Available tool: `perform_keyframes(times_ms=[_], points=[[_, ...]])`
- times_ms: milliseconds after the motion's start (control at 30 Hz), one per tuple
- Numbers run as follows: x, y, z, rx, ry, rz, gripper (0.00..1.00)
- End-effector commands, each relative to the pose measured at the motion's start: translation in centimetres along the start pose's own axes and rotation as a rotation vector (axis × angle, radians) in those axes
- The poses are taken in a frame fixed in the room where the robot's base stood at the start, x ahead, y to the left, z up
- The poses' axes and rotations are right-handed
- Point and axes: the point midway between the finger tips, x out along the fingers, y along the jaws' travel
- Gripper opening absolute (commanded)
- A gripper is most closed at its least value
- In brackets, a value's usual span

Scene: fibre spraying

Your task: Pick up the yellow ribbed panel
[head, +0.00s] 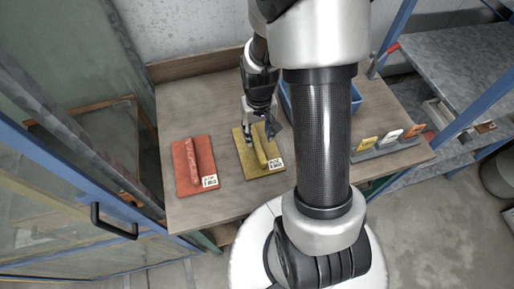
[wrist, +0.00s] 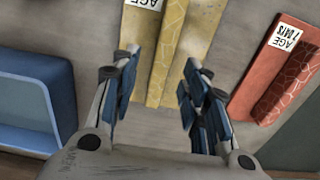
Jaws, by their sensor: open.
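The yellow ribbed panel (head: 246,162) lies flat on the wooden table, with a raised rib along its middle and a white label at its near right corner. In the wrist view the yellow panel (wrist: 203,35) shows at the top, its label reading "AGE". My gripper (head: 260,136) is over the panel's far part, pointing down. In the wrist view my gripper (wrist: 160,78) is open, its two fingers apart on either side of the rib's line, with nothing held. Whether the fingertips touch the panel cannot be told.
A red ribbed panel (head: 183,178) labelled "AGE 7 DAYS" lies left of the yellow one, with a bare strip between. A blue bin (head: 356,98) stands partly behind my arm. A grey rack (head: 372,153) with yellow, white and orange tags is at right. A glazed blue-framed door is at left.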

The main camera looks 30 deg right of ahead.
Motion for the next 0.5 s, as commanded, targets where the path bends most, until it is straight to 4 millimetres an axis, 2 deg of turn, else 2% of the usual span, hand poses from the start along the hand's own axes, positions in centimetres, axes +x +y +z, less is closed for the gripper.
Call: perform_keyframes(times_ms=[267,500], points=[[1.7,-0.1,0.0,0.0,0.0,0.0,0.42],[5.4,-0.4,0.0,0.0,-0.003,0.0,0.42]])
